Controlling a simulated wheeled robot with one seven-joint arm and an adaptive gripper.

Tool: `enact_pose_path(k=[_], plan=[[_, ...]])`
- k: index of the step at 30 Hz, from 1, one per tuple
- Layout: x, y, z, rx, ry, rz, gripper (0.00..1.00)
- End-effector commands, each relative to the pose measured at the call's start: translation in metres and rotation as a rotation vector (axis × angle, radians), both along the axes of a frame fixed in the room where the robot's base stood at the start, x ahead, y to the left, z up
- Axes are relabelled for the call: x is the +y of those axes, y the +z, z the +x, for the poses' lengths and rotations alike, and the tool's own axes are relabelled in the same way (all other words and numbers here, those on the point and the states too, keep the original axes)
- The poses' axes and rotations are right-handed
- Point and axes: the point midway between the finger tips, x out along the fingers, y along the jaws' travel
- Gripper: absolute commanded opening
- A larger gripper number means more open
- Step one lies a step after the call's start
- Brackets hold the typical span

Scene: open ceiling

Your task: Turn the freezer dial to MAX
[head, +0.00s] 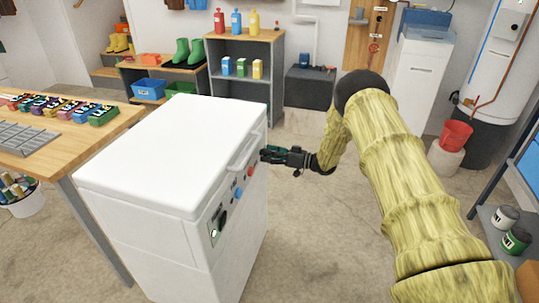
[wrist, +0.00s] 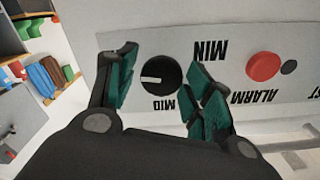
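The freezer (head: 170,150) is a white chest with a lid handle and a control panel on its side. In the wrist view the dial (wrist: 160,76) is a round black knob, its white pointer line facing left. The upside-down labels MIN (wrist: 209,50) and MID (wrist: 160,104) sit beside it. No MAX label can be read. My gripper (wrist: 163,63) is open, its green-padded fingers to the left and right of the dial; contact cannot be told. In the head view my gripper (head: 267,154) is at the panel's far end, and the dial cannot be made out there.
A red ALARM button (wrist: 263,66) sits right of the dial in the wrist view. A wooden table (head: 60,152) stands left of the freezer.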

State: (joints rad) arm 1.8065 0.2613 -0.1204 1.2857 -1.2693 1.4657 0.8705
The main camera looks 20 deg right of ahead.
Motion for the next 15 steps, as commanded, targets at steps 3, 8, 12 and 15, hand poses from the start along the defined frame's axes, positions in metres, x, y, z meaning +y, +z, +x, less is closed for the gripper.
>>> enact_pose_path(k=[3, 8, 12, 15], plan=[[0.000, 0.000, 0.000, 0.000, 0.001, 0.000, 0.59], [0.001, 0.000, 0.000, 0.000, 0.001, 0.000, 0.59], [-0.003, 0.000, -0.002, 0.000, 0.000, 0.000, 0.59], [-0.011, 0.000, -0.007, 0.000, 0.000, 0.000, 0.59]])
